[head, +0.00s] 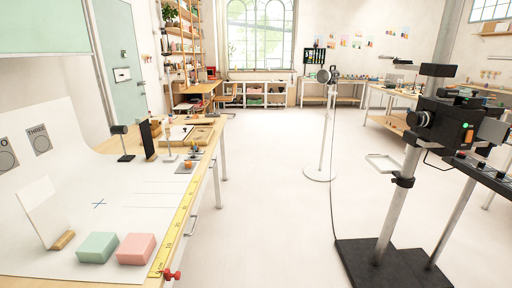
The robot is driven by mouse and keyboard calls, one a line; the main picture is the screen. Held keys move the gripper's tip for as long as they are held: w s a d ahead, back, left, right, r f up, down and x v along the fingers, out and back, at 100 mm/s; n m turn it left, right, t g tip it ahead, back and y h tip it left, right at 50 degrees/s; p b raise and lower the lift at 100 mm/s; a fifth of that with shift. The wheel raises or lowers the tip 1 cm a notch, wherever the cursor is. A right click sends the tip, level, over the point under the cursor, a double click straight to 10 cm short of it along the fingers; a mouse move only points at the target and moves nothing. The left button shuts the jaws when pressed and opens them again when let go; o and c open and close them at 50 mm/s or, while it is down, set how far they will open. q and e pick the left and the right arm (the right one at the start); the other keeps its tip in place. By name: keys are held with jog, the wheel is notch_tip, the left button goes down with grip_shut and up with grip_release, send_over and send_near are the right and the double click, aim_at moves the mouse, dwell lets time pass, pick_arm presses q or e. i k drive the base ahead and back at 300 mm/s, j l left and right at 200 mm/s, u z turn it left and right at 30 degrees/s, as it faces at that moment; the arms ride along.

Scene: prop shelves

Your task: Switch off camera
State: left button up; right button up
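The camera (443,121) is a black box-shaped body on a grey stand (399,205) at the right of the head view. Its lens points left. A green light (467,126) glows on its side, with a small red spot just below it. A dark control panel (485,171) with several small knobs or lights sits below the camera at the right edge. Neither of my grippers shows in this view, so I cannot see their state.
A black base plate (390,262) carries the stand, and a cable runs across the floor to it. A table (150,209) with pink and green blocks lines the left. A thin lamp stand (320,175) stands further back.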

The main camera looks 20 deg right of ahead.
aim_at(469, 133)
jog(key=l+z, duration=0.1)
jog(key=z, duration=0.3)
jog(key=i+z, duration=0.1)
jog(key=z, duration=0.35)
jog(key=l+z, duration=0.1)
jog(key=z, duration=0.3)
jog(key=i+z, duration=0.1)
jog(key=z, duration=0.7)
jog(key=i+l, duration=0.15)
jog(key=l, duration=0.25)
jog(key=i+l, duration=0.15)
jog(key=l, duration=0.25)
jog(key=i+l+u, duration=0.1)
jog(key=l, duration=0.3)
jog(key=i+l, duration=0.2)
jog(key=l, duration=0.25)
jog(key=i+l, duration=0.15)
jog(key=l, duration=0.25)
jog(key=i+l+u, duration=0.1)
jog(key=l, duration=0.3)
jog(key=i+l, duration=0.15)
jog(key=l, duration=0.3)
jog(key=i+l, duration=0.15)
jog(key=l, duration=0.3)
